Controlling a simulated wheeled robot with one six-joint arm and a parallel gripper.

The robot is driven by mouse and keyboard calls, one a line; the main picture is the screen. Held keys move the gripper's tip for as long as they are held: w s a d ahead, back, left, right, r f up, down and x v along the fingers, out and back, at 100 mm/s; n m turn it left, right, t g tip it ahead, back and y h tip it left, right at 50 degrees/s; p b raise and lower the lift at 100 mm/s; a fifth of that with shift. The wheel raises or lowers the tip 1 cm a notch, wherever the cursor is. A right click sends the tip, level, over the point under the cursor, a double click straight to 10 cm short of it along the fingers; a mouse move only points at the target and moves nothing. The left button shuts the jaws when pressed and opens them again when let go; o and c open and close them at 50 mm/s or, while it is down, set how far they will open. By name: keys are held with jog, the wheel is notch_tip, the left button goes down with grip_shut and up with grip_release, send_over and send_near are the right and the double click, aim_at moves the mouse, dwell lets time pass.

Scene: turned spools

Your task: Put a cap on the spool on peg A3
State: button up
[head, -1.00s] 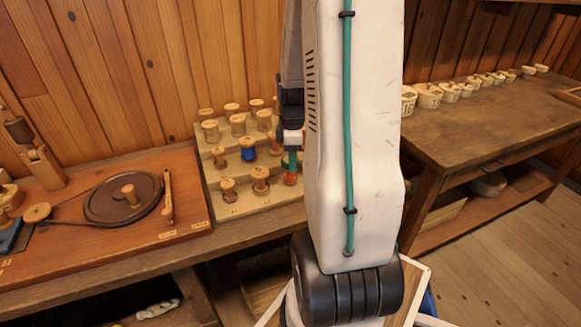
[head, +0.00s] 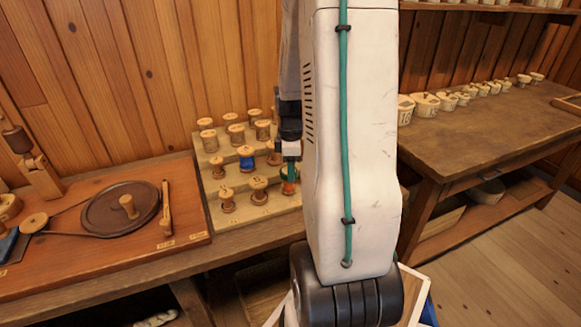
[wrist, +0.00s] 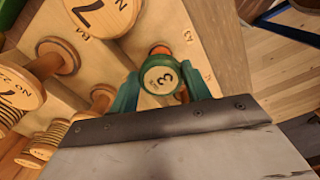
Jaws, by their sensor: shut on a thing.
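My gripper (wrist: 160,88) has green fingers, shut on a pale round cap (wrist: 157,79) marked 3 with a green edge. Something orange, apparently the spool, shows just past the cap in the wrist view (wrist: 160,50), near the A3 label. In the head view, my gripper (head: 289,172) is at the right end of the stepped rack's (head: 240,215) front row, over an orange piece. My arm hides part of this spot. I cannot tell whether the cap touches the spool.
Wooden spools stand on the rack's steps, among them one with blue thread (head: 246,163). A board with a dark wheel (head: 105,212) lies to the left. Numbered pale tubs (head: 424,104) line the right-hand table (head: 480,135), which is mostly clear.

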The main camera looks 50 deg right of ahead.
jog(key=shift+f, duration=0.6)
jog(key=o, duration=0.7)
notch_tip(320, 180, up, 11)
jog(key=shift+r, duration=0.1)
dwell(0.9)
dwell(0.6)
